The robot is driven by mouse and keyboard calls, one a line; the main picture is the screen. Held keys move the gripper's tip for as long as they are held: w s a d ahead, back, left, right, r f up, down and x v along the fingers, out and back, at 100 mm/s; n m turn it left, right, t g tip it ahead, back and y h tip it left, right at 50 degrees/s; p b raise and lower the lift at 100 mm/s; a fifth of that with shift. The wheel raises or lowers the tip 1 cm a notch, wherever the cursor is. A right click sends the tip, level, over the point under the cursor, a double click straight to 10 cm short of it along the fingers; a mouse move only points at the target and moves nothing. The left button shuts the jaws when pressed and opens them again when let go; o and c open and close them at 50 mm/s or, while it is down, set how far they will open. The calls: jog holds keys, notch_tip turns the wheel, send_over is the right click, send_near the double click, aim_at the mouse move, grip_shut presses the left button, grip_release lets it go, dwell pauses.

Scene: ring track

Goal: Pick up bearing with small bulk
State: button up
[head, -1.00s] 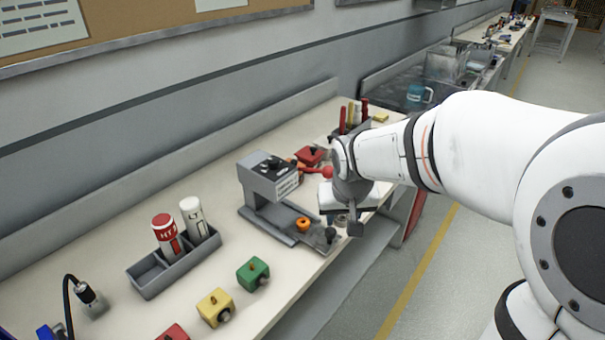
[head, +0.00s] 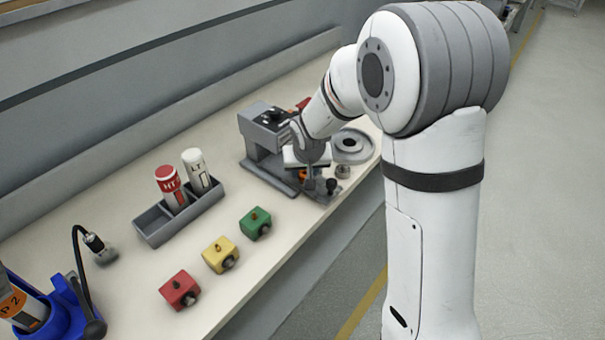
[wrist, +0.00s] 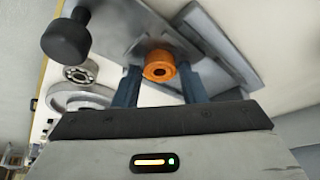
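A small steel bearing (head: 343,171) lies at the right of the grey press near the bench's front edge. A much larger grey ring-shaped bearing (head: 351,146) lies behind it. Both also show at the left of the wrist view, the small bearing (wrist: 82,73) above the large one (wrist: 72,100). My gripper (wrist: 160,88) is open, its two dark blue fingers apart. An orange ring-shaped part (wrist: 158,67) shows between the fingertips with gaps on both sides. In the head view my gripper is over the press base and partly hides the orange part.
The grey press (head: 262,130) stands just left of my gripper. A dark round knob (wrist: 66,38) sits at its base plate corner. Green (head: 256,223), yellow (head: 220,255) and red (head: 180,289) blocks line the front. A grey tray (head: 157,233) holds two bottles.

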jog(key=shift+w+f, duration=0.1)
jog(key=shift+f, duration=0.15)
jog(key=shift+c, duration=0.4)
jog(key=c, duration=0.7)
jog(key=shift+r, duration=0.2)
